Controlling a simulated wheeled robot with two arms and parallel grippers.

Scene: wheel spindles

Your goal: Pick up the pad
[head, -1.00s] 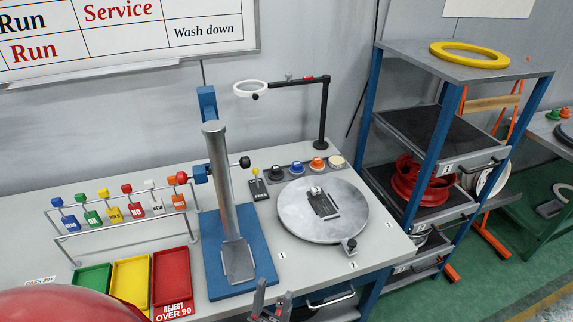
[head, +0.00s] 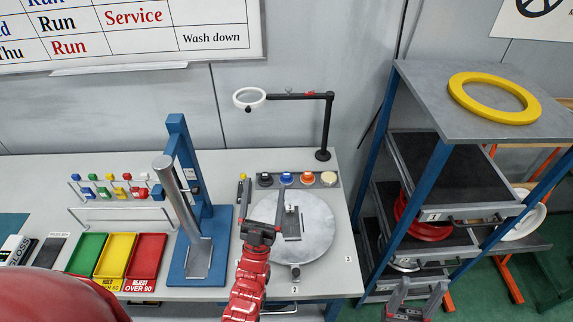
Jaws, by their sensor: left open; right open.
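A cream round disc (head: 329,179), which looks like the pad, sits at the right end of a row of round pieces at the back of the bench. My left gripper (head: 264,190) is open and empty, its fingers pointing toward the back of the bench. It appears over the left side of the grey round plate (head: 316,232), in front of and left of the cream disc, apart from it. My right gripper (head: 420,285) is open and empty at the lower right, in front of the shelf rack.
Black, blue and orange knobs (head: 307,178) stand beside the cream disc. A magnifier lamp (head: 324,120) rises behind it. A blue press stand (head: 212,215) is left of my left gripper. The rack (head: 437,165) carries a yellow ring (head: 494,98).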

